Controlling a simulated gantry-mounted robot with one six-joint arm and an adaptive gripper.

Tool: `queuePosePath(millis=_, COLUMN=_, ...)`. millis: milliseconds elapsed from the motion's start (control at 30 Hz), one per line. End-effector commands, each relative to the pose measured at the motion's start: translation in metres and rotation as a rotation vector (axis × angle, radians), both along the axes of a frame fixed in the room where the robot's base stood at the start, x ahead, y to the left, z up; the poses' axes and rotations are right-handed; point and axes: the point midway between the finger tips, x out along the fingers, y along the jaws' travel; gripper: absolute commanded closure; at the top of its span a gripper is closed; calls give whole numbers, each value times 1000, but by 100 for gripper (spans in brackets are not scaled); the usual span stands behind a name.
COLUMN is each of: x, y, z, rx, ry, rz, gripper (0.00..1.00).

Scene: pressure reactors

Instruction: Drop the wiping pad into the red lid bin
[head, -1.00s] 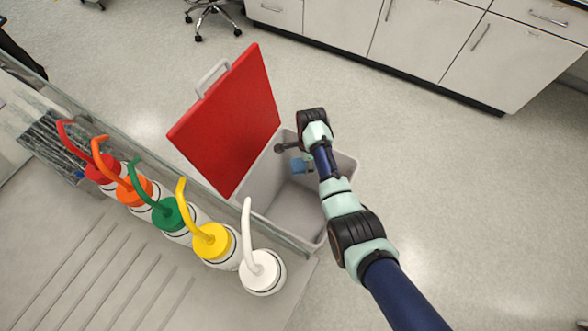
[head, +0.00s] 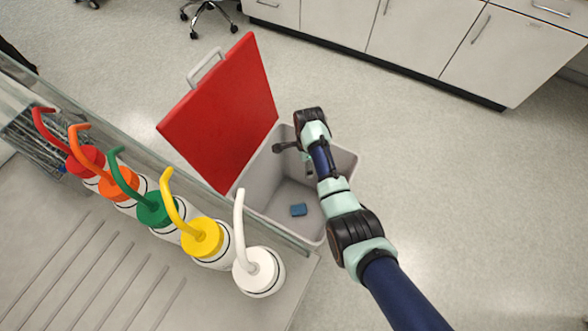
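The wiping pad (head: 298,210) is a small blue block lying on the floor of the grey bin (head: 345,160). The bin's red lid (head: 222,115) is tipped up open on its left side. My gripper (head: 308,168) is over the inside of the bin, above and apart from the pad. It is small and partly hidden by my arm. It holds nothing that I can see, and the pad has come out of it, so I take it as open.
A bench with a glass edge stands to the left, bearing wash bottles with red, orange, green, yellow and white (head: 257,268) tops. Their spouts stand close to the bin. White cabinets (head: 420,40) line the back. Bare floor (head: 480,200) lies to the right.

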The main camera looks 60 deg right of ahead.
Motion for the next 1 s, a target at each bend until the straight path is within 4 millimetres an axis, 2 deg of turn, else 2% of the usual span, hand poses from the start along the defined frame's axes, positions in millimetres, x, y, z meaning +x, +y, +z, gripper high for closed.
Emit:
queuePosePath(millis=167, x=1, y=-1, z=15, rx=-2, ry=-2, rz=0, gripper=9)
queuePosePath(millis=400, x=1, y=-1, z=75, rx=-4, ry=-4, rz=0, gripper=9)
queuePosePath(millis=600, x=0, y=0, z=111, rx=-2, ry=-1, rz=0, gripper=9)
queuePosePath(millis=733, x=0, y=0, z=120, rx=0, ry=0, rz=0, gripper=9)
queuePosePath(millis=1000, x=0, y=0, z=120, rx=0, ry=0, rz=0, gripper=9)
